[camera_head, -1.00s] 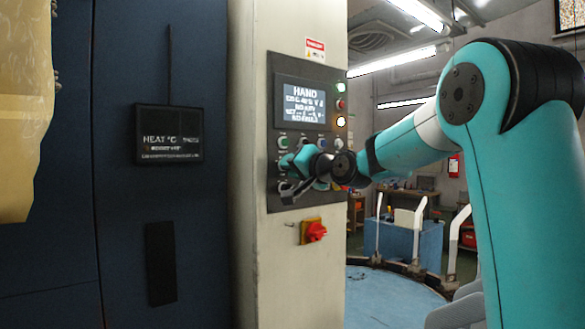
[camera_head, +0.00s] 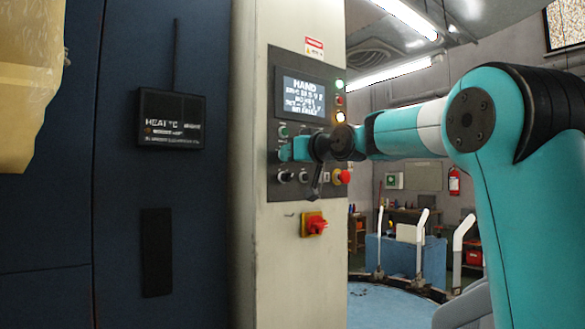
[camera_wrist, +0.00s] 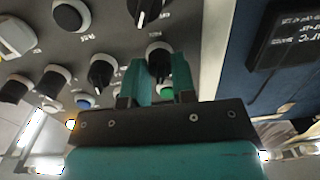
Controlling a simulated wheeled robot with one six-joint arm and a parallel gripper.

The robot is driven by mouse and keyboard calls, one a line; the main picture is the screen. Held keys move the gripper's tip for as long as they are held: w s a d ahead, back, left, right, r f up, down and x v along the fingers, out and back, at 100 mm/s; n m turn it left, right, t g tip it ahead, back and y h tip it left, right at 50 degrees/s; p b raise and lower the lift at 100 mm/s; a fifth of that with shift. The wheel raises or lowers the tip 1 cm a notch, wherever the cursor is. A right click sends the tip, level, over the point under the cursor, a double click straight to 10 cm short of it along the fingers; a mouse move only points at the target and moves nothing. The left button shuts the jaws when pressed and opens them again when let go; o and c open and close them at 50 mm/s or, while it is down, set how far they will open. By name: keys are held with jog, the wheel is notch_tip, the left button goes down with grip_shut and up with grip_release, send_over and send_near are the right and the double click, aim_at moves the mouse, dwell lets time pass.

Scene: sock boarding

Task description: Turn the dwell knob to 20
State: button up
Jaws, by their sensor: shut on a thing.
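The control panel (camera_head: 273,120) is on the pale column, with several black knobs and coloured buttons below its screen. My gripper (camera_head: 287,151) is at the panel's left side, under the screen. In the wrist view my gripper (camera_wrist: 158,72) has its two teal fingers on either side of a black knob (camera_wrist: 158,56) and is shut on it. The knob has a white pointer line. Its label and scale are too blurred to read, so I cannot tell its setting or whether it is the dwell knob.
Other knobs (camera_wrist: 102,72) and a green button (camera_wrist: 166,92) sit close around the fingers. A red emergency button (camera_head: 341,177) and a red-and-yellow switch (camera_head: 314,225) are lower on the column. A dark blue cabinet with a small display (camera_head: 170,118) stands at left.

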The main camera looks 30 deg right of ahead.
jog(key=shift+n+b, duration=2.35)
jog(key=shift+n, duration=0.85)
jog(key=shift+r, duration=0.1)
jog(key=o, duration=0.9)
jog(key=shift+s+d+r+b, duration=0.15)
jog(key=shift+s+b, duration=0.4)
jog(key=shift+s, duration=2.35)
jog(key=shift+s+d+r+b, duration=0.15)
jog(key=shift+s+b, duration=0.4)
jog(key=shift+s, duration=2.35)
jog(key=shift+s+r+b, duration=0.2)
jog(key=shift+s+b, duration=0.35)
jog(key=shift+s, duration=2.35)
